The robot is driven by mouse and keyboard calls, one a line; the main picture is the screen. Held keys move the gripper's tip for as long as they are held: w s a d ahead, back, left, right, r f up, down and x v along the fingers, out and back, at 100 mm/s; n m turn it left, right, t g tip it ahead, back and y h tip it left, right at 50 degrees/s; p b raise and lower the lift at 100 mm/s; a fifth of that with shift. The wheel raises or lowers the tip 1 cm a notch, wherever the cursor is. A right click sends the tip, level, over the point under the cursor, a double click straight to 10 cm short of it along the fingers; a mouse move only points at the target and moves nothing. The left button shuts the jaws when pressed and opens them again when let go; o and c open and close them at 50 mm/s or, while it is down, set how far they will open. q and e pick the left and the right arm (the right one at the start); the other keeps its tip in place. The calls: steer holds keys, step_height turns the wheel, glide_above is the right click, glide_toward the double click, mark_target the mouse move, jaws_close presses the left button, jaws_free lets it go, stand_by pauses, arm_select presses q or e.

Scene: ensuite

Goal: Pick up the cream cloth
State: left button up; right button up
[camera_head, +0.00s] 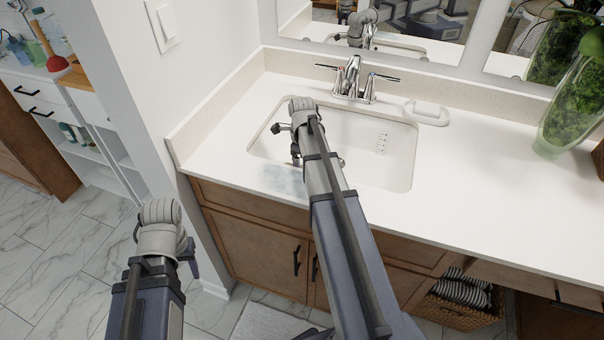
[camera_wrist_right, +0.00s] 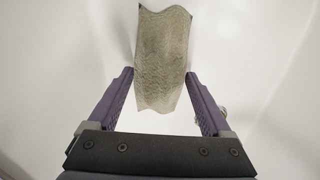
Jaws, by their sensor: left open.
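The cream cloth (camera_wrist_right: 163,60) shows in the right wrist view as a beige, textured strip against the white sink basin. I cannot tell how far below the fingertips the cloth is. In the head view my right arm reaches over the sink (camera_head: 400,150) and hides the cloth. My left gripper (camera_head: 188,257) is open, low at the left in front of the vanity, away from the sink.
A chrome faucet (camera_head: 353,82) stands behind the basin, with a white soap dish (camera_head: 427,113) to its right. A glass vase with greenery (camera_head: 572,110) stands at the counter's right. A grey-blue smudge (camera_head: 284,180) marks the front counter edge. The right counter (camera_head: 480,200) is clear.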

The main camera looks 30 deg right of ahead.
steer(key=c, duration=0.9)
steer(key=shift+r, duration=0.1)
step_height(320, 180, up, 10)
steer(key=p, duration=1)
